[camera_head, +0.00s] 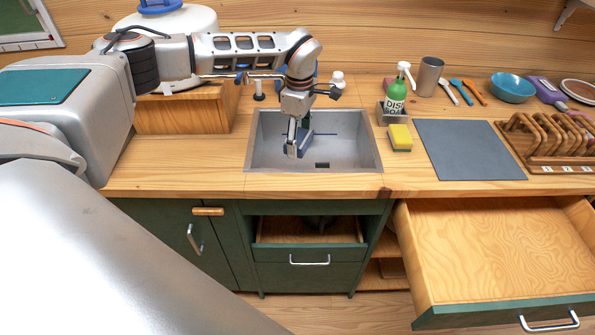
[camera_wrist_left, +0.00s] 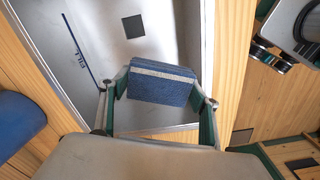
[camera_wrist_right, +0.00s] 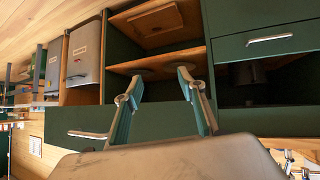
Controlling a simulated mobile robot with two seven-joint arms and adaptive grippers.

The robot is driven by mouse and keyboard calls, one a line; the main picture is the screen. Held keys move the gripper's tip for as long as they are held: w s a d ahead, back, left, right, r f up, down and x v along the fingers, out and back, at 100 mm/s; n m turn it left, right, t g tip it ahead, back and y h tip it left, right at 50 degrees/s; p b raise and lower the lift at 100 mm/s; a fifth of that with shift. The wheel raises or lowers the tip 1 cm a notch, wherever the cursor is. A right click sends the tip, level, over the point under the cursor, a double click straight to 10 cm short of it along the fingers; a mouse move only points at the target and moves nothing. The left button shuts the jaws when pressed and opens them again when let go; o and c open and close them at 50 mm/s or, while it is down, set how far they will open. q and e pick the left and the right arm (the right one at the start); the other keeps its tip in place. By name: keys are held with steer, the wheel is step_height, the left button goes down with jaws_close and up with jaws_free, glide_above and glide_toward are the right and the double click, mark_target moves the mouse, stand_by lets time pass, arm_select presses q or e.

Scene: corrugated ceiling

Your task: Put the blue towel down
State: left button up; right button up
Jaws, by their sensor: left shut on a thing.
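The blue towel, a folded block with a pale stripe, sits between the fingers of my left gripper in the left wrist view (camera_wrist_left: 160,90). My left gripper (camera_wrist_left: 160,94) is shut on it. I cannot tell whether the towel touches the sink floor. My right gripper (camera_wrist_right: 159,78) is open and empty in the right wrist view, facing green cabinets.
Right of the sink are a yellow sponge (camera_head: 400,137), a green soap bottle (camera_head: 396,95), a grey mat (camera_head: 468,149) and a wooden rack (camera_head: 545,143). A wooden block (camera_head: 183,112) stands left. A large drawer (camera_head: 490,250) is pulled out at lower right.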

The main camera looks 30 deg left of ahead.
arm_select(q)
step_height(320, 180, down, 10)
steer(key=b, duration=0.5)
steer(key=shift+r, duration=0.2)
steer(key=shift+f+b, duration=0.3)
steer(key=shift+b, duration=0.15)
step_height(320, 180, down, 4)
steer(key=b, duration=0.3)
steer(key=shift+f, duration=0.1)
steer(key=shift+r, duration=0.25)
steer(key=shift+f, duration=0.2)
steer(key=o, duration=1.2)
arm_select(e)
step_height(320, 180, down, 7)
steer(key=a, duration=0.2)
steer(key=shift+w+r+y, duration=0.2)
steer(key=shift+y, duration=0.1)
